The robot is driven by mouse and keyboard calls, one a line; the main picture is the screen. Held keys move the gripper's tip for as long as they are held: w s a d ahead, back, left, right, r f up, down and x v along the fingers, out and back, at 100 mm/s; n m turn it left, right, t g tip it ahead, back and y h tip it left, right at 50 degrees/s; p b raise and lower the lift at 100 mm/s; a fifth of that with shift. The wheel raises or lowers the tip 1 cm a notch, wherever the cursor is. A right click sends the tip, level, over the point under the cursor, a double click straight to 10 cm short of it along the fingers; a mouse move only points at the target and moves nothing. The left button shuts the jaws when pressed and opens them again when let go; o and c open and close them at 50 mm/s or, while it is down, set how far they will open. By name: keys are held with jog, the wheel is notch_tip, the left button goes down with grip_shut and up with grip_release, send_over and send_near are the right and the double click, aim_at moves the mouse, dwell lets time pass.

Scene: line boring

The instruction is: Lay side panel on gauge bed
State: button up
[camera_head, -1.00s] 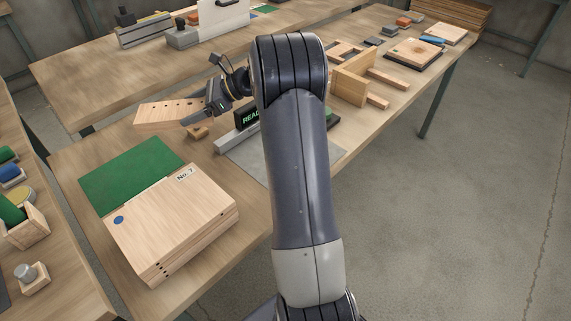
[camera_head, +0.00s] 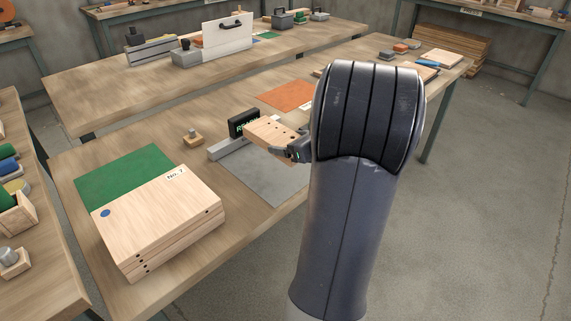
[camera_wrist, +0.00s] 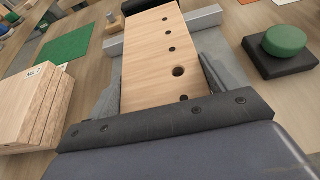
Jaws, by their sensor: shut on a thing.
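The side panel (camera_head: 268,131), a pale wooden board with a row of dark holes, is in my gripper (camera_head: 294,149). The wrist view shows the panel (camera_wrist: 152,58) reaching away between the two fingers, which are shut on it. The gauge bed is a grey plate (camera_head: 262,182) with a raised metal fence (camera_head: 226,150) and a black display (camera_head: 241,122) with green lettering. The panel is over the bed's far side and partly hides the fence and display. It looks raised above the plate; the exact gap is unclear.
A small wooden block with a knob (camera_head: 193,138) sits left of the fence. An orange mat (camera_head: 287,95) lies behind. The wrist view shows a green-topped black block (camera_wrist: 284,42) at right.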

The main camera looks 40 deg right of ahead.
aim_at(290, 169)
jog(key=shift+f+b, duration=0.6)
jog(key=shift+f, duration=2.4)
jog(key=shift+f, duration=0.15)
jog(key=o, duration=1.1)
jog(key=p+v, duration=0.1)
jog(key=v, duration=1.1)
